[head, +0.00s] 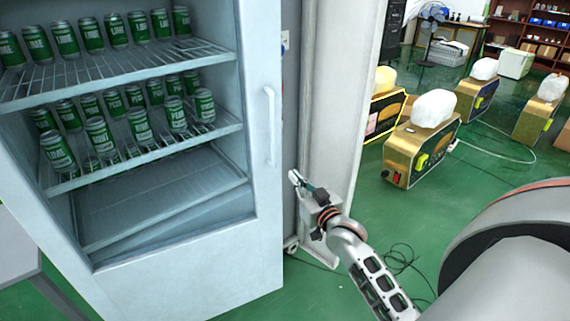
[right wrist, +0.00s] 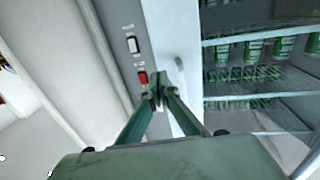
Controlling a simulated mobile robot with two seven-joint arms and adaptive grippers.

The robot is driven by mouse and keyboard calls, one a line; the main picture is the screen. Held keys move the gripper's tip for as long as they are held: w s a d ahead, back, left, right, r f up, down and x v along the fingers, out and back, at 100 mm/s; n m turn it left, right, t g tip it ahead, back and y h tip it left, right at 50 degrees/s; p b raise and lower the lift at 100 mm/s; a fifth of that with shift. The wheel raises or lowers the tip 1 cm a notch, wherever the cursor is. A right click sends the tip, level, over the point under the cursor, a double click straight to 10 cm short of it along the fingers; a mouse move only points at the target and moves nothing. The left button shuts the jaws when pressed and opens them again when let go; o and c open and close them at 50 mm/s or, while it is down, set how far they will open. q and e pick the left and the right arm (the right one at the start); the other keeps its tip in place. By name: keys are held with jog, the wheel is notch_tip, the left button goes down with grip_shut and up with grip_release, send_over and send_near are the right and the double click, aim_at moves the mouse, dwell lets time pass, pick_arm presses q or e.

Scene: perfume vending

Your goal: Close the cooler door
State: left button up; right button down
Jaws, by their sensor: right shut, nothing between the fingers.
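The cooler door (head: 262,225) is a white frame around a clear pane, with a long vertical handle (head: 270,125) near its right edge. It stands across the front of the cooler; I cannot tell whether a narrow gap remains. My right gripper (head: 303,183) is just right of the door's right edge, below the handle's height, shut and empty. In the right wrist view the shut fingertips (right wrist: 160,92) point toward a grey strip with switches (right wrist: 112,50) and the door's white edge. Whether they touch the door is unclear. My left gripper is not in view.
Green cans (head: 90,35) stand on the cooler's upper shelves; the lowest shelf is empty. A white column (head: 335,90) stands right of the cooler. Gold machines (head: 420,150) with white lumps on top are farther right. Cables lie on the green floor.

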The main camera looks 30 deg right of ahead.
aim_at(280, 158)
jog(key=w, duration=0.5)
jog(key=w+d, duration=0.1)
jog(key=w, duration=0.2)
